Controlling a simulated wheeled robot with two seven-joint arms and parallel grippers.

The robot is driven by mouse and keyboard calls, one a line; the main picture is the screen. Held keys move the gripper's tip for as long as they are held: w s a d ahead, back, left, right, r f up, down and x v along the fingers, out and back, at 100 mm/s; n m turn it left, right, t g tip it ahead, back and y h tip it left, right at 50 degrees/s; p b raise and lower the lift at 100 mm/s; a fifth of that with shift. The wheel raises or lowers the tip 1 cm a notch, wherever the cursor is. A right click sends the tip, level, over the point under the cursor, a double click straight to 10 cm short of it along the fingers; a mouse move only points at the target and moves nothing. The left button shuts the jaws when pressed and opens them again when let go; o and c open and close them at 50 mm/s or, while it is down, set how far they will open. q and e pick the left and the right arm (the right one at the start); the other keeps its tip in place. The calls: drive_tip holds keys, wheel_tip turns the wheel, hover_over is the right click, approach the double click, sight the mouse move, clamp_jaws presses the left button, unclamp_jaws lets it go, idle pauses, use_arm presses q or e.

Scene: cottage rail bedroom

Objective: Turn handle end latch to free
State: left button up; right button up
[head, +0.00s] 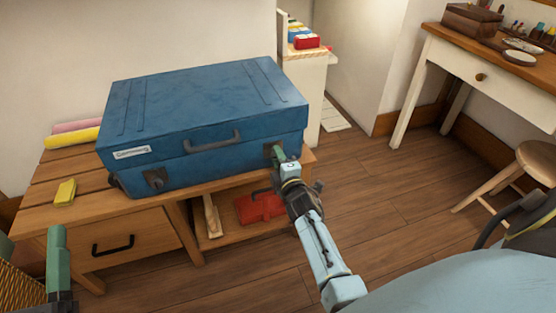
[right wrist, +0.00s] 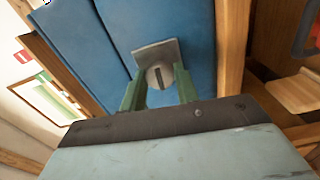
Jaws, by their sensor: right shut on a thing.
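A closed blue suitcase (head: 215,100) lies on a low wooden bench. Its front has a carrying handle (head: 212,141), a left latch (head: 156,178) and a right latch mostly hidden by my right gripper (head: 279,153). In the right wrist view, this right latch is a grey plate (right wrist: 154,50) with a round slotted knob (right wrist: 160,76). My right gripper's green fingers (right wrist: 160,90) are shut on the knob, one on each side. The slot runs roughly upright in that view. My left gripper (head: 32,247) is at the lower left, empty, its green fingers apart.
The bench (head: 40,190) carries a yellow block (head: 65,192) and pink and yellow rolls (head: 75,133). A red object (head: 260,208) is on its lower shelf. A desk (head: 450,60) and stool (head: 535,165) stand at the right, with clear floor between.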

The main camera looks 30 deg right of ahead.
use_arm(q)
drive_tip(key=shift+s+r+t+h, duration=0.2)
drive_tip(key=shift+r+t+h, duration=0.1)
drive_tip(key=shift+r, duration=0.2)
use_arm(e)
drive_tip(key=shift+n, duration=0.5)
drive_tip(key=o, duration=1)
drive_tip(key=shift+c, duration=0.2)
drive_tip(key=shift+s, duration=0.1)
